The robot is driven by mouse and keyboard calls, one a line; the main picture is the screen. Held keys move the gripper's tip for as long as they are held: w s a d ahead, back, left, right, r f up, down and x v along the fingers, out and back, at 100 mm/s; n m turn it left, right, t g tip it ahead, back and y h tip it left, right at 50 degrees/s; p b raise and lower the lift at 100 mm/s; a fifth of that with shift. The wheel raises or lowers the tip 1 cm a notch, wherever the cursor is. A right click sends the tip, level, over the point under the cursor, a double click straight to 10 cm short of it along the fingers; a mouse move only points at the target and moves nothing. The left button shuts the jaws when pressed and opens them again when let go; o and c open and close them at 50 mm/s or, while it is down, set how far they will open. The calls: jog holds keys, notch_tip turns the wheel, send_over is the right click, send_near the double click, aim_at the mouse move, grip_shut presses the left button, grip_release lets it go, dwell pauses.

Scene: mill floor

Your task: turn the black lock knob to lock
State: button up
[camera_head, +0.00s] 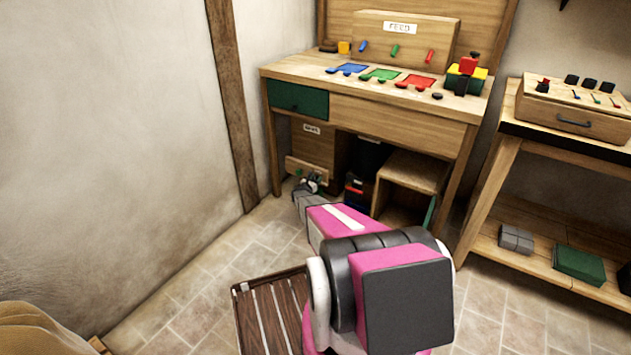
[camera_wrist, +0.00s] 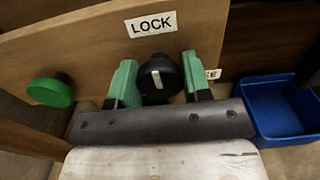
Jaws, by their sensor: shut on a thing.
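The black lock knob (camera_wrist: 158,78) is round, with a white line on its face that runs nearly upright in the wrist view. It sits on a wooden panel (camera_wrist: 90,55) below a white LOCK label (camera_wrist: 151,24). A second label (camera_wrist: 213,74) to the right is partly hidden by a finger. My gripper (camera_wrist: 160,82) has its green fingers on either side of the knob and is shut on it. In the head view my gripper (camera_head: 309,184) is low under the desk, at the wooden cabinet (camera_head: 312,148); the knob is too small to make out there.
A green knob (camera_wrist: 52,90) sticks out left of the lock knob. A blue bin (camera_wrist: 285,108) stands close on the right. A slatted crate (camera_head: 272,312) is on the floor.

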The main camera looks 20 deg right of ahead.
dwell(0.4)
jog(key=o, duration=0.9)
jog(key=shift+s+a, duration=0.1)
jog(key=shift+a, duration=0.05)
jog(key=v, duration=1)
jog(key=shift+s+a, duration=0.2)
jog(key=shift+a, duration=0.05)
